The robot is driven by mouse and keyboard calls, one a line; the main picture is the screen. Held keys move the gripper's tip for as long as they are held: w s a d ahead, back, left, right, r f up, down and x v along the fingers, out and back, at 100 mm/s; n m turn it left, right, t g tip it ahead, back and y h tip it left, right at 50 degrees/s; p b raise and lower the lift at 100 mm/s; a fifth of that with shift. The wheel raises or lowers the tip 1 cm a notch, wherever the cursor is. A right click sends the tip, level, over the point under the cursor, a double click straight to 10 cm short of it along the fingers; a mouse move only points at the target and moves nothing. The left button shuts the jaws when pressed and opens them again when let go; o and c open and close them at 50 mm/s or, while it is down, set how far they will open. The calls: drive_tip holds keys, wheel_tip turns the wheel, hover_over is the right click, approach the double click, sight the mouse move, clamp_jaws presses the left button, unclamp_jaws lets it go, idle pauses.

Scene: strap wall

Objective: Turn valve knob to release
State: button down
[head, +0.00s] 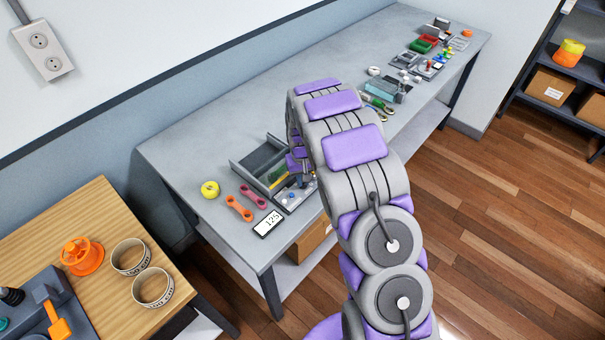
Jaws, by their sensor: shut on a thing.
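My arm reaches over the grey workbench and bends down at its near end. My gripper (303,181) points down at the right part of a grey tray-like fixture (248,165). It is shut on a small part there, which I take to be the valve knob; the jaws and arm mostly hide it. A small blue round part (292,197) shows on the fixture just left of the gripper. Yellow and green pieces (278,176) lie in the fixture beside the gripper.
On the workbench (190,140), a yellow roll (210,189), orange link (239,208), pink link (253,196) and a display reading 125 (268,223) lie near the fixture. Tools and small bins stand farther back. A wooden table (95,215) is at left. The bench's middle-left is clear.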

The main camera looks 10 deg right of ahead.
drive_tip(key=m+p, duration=0.2)
drive_tip(key=m, duration=0.3)
drive_tip(key=shift+m, duration=0.4)
drive_tip(key=m+p, duration=0.1)
drive_tip(key=m, duration=0.4)
drive_tip(key=shift+m+p, duration=0.3)
drive_tip(key=shift+m, duration=0.1)
drive_tip(key=c, duration=1.2)
unclamp_jaws()
drive_tip(key=shift+r, duration=0.1)
wheel_tip(320, 180, up, 17)
drive_tip(key=shift+a+r+p, duration=0.1)
drive_tip(key=shift+p, duration=0.75)
